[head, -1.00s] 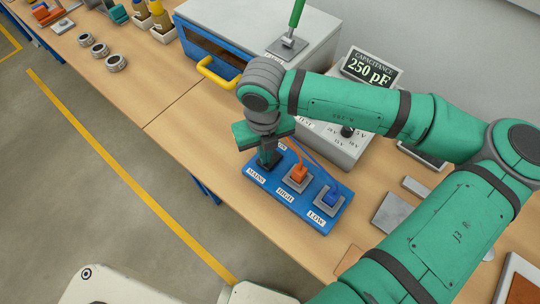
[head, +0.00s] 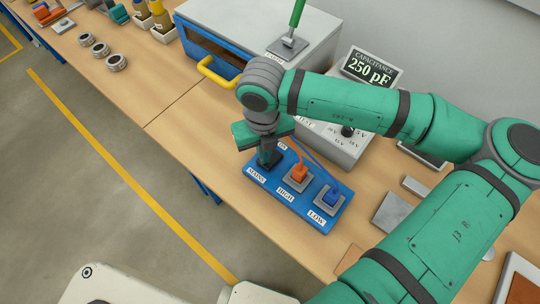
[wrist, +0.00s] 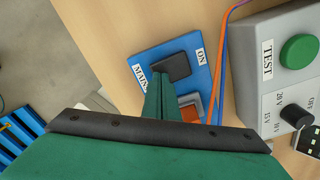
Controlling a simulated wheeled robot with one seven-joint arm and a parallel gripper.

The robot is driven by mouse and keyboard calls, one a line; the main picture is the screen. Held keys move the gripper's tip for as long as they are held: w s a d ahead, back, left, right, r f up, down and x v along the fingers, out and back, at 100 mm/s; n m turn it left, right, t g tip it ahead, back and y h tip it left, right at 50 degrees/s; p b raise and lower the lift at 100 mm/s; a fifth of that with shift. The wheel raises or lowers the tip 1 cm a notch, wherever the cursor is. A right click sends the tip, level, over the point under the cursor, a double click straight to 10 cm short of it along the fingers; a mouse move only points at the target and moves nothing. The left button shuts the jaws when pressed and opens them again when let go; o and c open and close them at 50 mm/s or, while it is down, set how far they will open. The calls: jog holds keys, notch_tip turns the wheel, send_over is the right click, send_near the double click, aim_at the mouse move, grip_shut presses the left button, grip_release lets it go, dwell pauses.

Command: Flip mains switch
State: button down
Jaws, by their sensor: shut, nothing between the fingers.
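The blue switch board (head: 306,206) lies on the bench with labels MAINS, HIGH and LOW. The mains switch (wrist: 170,66) shows in the wrist view as a dark square base between the MAINS and ON labels. Its lever is hidden, so I cannot tell its position. My gripper (head: 270,161) points down at the MAINS end of the board, its fingers shut and empty. In the wrist view the fingertips (wrist: 161,82) overlap the edge of the switch base; I cannot tell whether they touch it.
An orange plug (head: 299,173) and a blue plug (head: 333,195) sit on the board beside the mains switch, with cables running to the grey tester (head: 342,152). A cabinet with a yellow handle (head: 217,75) stands behind. The bench front left of the board is clear.

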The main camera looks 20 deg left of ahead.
jog(key=shift+w+d+f, duration=0.1)
jog(key=shift+w+f, duration=0.1)
jog(key=shift+f, duration=0.5)
dwell(0.6)
jog(key=shift+s+f, duration=0.1)
jog(key=shift+r, duration=3.55)
